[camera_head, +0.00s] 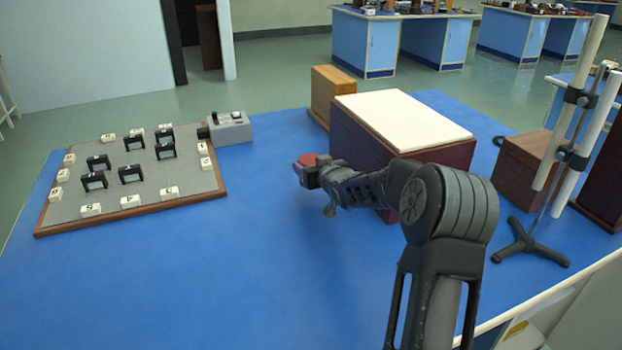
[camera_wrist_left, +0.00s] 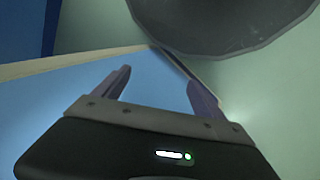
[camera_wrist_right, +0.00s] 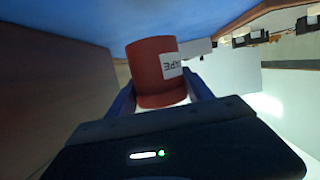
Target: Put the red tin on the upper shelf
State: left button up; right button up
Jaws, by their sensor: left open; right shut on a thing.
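The red tin (camera_head: 307,159) is at the tip of my right gripper (camera_head: 303,171) in the head view, in front of a dark red box with a cream top. In the right wrist view the tin (camera_wrist_right: 152,74) stands between the two fingers of my right gripper (camera_wrist_right: 160,96), which is shut on it; a white label with dark letters shows on its side. My left gripper (camera_wrist_left: 161,88) is open and empty in the left wrist view, and is out of the head view. I cannot make out a clear upper shelf.
The cream-topped box (camera_head: 435,153) stands mid-bench, with a wooden box (camera_head: 330,92) behind it. A grey board (camera_head: 125,185) with small black and white pieces lies left. A tripod stand with white tubes (camera_head: 570,125) stands right. The blue bench's front left is clear.

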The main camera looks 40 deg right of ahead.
aim_at(311, 159)
notch_tip(311, 159, up, 5)
jog(key=shift+f, duration=0.2)
jog(key=shift+f, duration=0.1)
dwell(0.5)
